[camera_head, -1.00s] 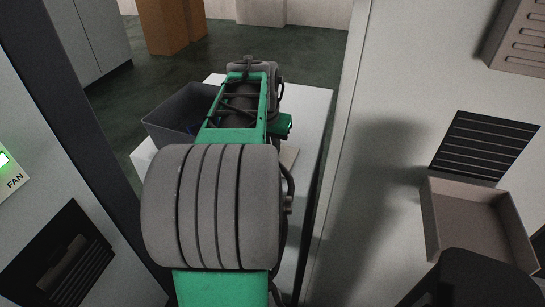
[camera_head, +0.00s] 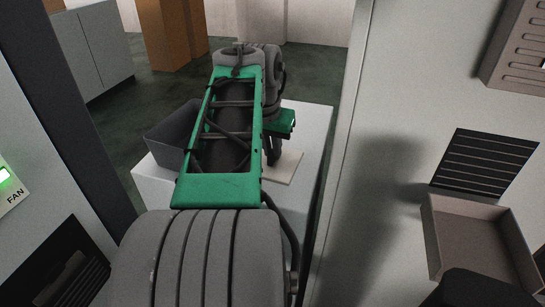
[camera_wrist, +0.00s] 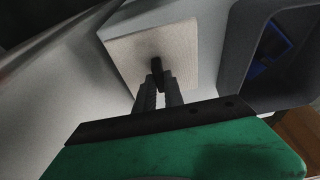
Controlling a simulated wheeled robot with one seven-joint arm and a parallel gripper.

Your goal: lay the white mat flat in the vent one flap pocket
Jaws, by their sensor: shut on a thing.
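The white mat (camera_head: 287,172) is a pale, thin rectangle over the white table, right of the grey bin. It also shows in the wrist view (camera_wrist: 140,50), level with or just above the table top; any gap is hard to tell. My gripper (camera_head: 280,160) is over the mat, partly hidden behind my arm. In the wrist view my gripper (camera_wrist: 157,85) is shut on a small dark piece at the mat's middle, seemingly its grip. The flap pocket (camera_head: 436,240), an open shallow tan tray, hangs under a dark slatted vent (camera_head: 485,162) on the right wall.
The white table (camera_head: 312,125) carries a grey bin (camera_head: 165,140) with something blue inside in the wrist view (camera_wrist: 268,50). Pale walls flank the opening. A second dark vent (camera_head: 75,270) is at lower left, below a lit FAN label (camera_head: 10,190).

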